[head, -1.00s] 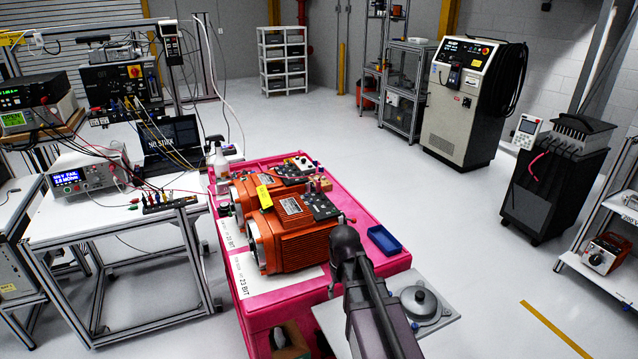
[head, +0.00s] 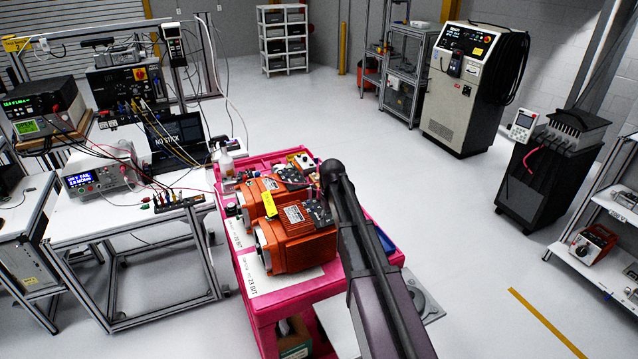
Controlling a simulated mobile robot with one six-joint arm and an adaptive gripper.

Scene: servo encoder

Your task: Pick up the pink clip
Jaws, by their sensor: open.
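I cannot make out a pink clip for certain. A short pink curved piece (head: 530,157) hangs on the front of the black finned unit at the right; it is too small to tell whether it is a clip or a lead. My arm reaches up from the bottom edge, with a dark rounded joint at its top over the right part of the pink cart (head: 262,312). My gripper does not show. The arm hides part of the cart top.
Two orange motors (head: 298,238) stand on the cart. A blue tray (head: 386,240) is partly behind my arm. A bench with instruments (head: 97,180) and cables stands at the left. The black finned unit (head: 535,185) stands at the right.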

